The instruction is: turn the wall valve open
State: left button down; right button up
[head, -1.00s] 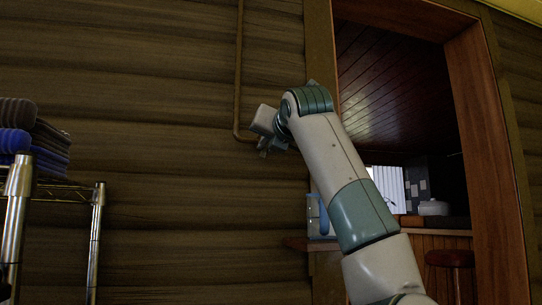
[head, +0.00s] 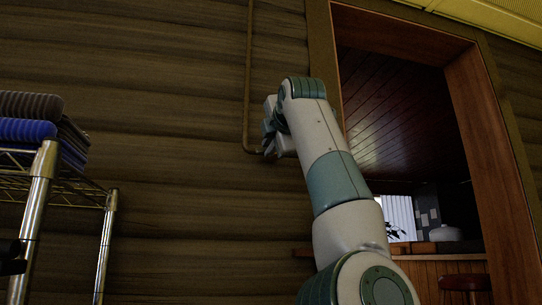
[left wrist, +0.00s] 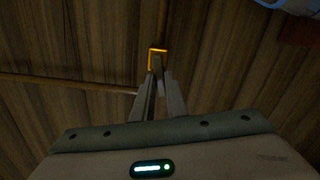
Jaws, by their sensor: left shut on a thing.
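The wall valve shows in the left wrist view as a small yellow-orange square handle (left wrist: 157,51) at the end of a pipe on the plank wall. My left gripper (left wrist: 157,75) is at this handle with its fingers close together, shut on it. The exact contact is dark and hard to see. In the head view my left gripper (head: 268,148) is at the lower bend of the wall pipe (head: 247,80), and my wrist hides the valve there.
A metal wire rack (head: 107,225) with folded towels (head: 35,128) stands at the left. A wood-framed opening (head: 490,140) is right of the pipe, with a counter (head: 440,250) and a stool (head: 465,283) in it. The wall between rack and pipe is clear.

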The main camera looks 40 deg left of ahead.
pick_arm(q)
jog(key=shift+r+m+b, duration=0.2)
jog(key=shift+m+b, duration=0.1)
jog(key=shift+m, duration=0.5)
jog(key=shift+r+m+b, duration=0.15)
jog(key=shift+m+b, duration=0.1)
jog(key=shift+m, duration=0.55)
pick_arm(e)
jog(key=shift+s+d+f+g, duration=0.45)
jog(key=shift+d+f+g, duration=0.05)
jog(key=shift+d+f, duration=0.2)
pick_arm(q)
jog(key=c, duration=1.8)
grip_release()
jog(key=shift+o, duration=0.2)
jog(key=shift+d, duration=0.15)
pick_arm(e)
jog(key=shift+r, duration=0.1)
